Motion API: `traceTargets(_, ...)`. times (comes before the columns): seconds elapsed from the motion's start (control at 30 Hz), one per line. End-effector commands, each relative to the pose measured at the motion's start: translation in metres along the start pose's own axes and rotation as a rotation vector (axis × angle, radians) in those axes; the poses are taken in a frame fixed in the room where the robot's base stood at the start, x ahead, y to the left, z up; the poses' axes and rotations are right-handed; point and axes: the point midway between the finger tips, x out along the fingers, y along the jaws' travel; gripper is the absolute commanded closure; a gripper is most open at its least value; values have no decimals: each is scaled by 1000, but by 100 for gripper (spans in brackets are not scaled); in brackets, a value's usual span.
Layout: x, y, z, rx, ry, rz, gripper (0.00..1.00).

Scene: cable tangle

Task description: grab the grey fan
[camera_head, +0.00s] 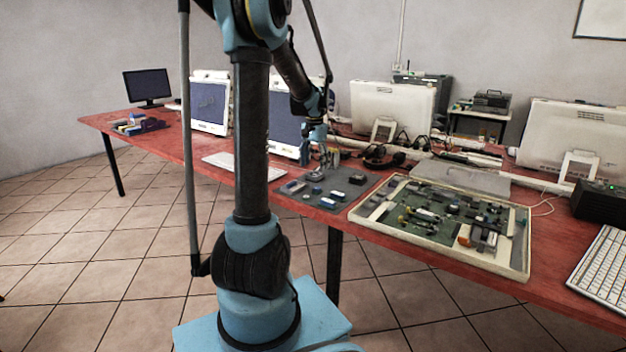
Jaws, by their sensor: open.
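My gripper (329,158) hangs from my blue and black arm, pointing down above the back part of a dark grey mat (309,197) on the red table. It is open, with nothing visible between its fingers. Several small blue, white and dark parts lie on the mat. A small dark boxy part (357,179) sits at the mat's right side. I cannot make out for certain which part is the grey fan; it may be among these small parts or hidden behind my gripper.
The red table (392,250) carries an open tray (518,262) with a circuit board, right of the mat. A white keyboard (240,163) lies left of the mat. Monitors, black cables (378,158) and a light panel (462,178) stand or lie behind. Tiled floor is clear in front.

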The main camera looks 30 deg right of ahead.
Motion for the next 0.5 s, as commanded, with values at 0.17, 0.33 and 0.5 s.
traceTargets(0.17, 26, -4, -5, -1, 0, 0, 33)
traceTargets(0.33, 41, -3, -4, 0, 0, 0, 33)
traceTargets(0.5, 44, -3, -4, 0, 0, 0, 33)
